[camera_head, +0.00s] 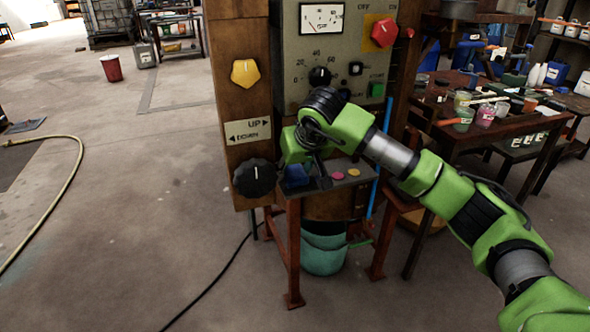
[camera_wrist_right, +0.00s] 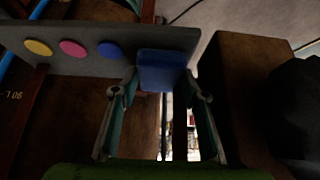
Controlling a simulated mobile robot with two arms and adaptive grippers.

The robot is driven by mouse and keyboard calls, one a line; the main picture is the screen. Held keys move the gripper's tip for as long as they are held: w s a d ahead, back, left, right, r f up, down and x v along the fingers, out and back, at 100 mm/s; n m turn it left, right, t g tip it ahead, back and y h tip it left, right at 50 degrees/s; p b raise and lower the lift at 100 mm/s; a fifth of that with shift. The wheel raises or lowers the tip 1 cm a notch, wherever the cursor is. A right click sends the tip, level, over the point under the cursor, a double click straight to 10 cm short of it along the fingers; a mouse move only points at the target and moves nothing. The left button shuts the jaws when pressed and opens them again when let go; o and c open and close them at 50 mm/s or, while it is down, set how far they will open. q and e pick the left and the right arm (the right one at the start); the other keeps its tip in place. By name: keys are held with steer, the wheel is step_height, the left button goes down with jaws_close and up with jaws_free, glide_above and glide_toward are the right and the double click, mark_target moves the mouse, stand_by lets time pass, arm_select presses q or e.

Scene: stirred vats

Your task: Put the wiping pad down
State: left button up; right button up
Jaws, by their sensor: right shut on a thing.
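The wiping pad appears to be the blue block (camera_wrist_right: 162,70) between my right gripper's fingertips in the right wrist view. It also shows as a blue patch (camera_head: 295,176) under the gripper in the head view. My right gripper (camera_wrist_right: 161,84) is shut on it. The pad is at the end of a narrow grey shelf (camera_wrist_right: 190,38); I cannot tell whether it touches the shelf. In the head view my right gripper (camera_head: 304,172) is partly hidden by its own wrist. My left gripper is in neither view.
Yellow (camera_wrist_right: 39,47), pink (camera_wrist_right: 73,48) and blue (camera_wrist_right: 110,50) discs lie along the shelf. A control panel (camera_head: 345,60) stands behind it, with a black knob (camera_head: 255,178) at left. A teal bucket (camera_head: 323,250) is below. A cluttered bench (camera_head: 480,130) stands right; floor at left is open.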

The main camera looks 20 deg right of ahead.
mark_target(298, 178)
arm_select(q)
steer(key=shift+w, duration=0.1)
arm_select(e)
steer(key=shift+f, duration=0.1)
steer(key=shift+f, duration=0.1)
steer(key=o, duration=0.6)
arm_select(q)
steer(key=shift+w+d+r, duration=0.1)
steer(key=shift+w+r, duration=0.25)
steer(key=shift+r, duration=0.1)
arm_select(e)
steer(key=shift+o, duration=0.2)
steer(key=shift+r, duration=0.4)
steer(key=s, duration=0.3)
steer(key=shift+s+r, duration=0.3)
steer(key=shift+s, duration=0.05)
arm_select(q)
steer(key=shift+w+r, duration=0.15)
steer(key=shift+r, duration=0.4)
arm_select(e)
steer(key=s, duration=0.9)
steer(key=shift+d, duration=0.15)
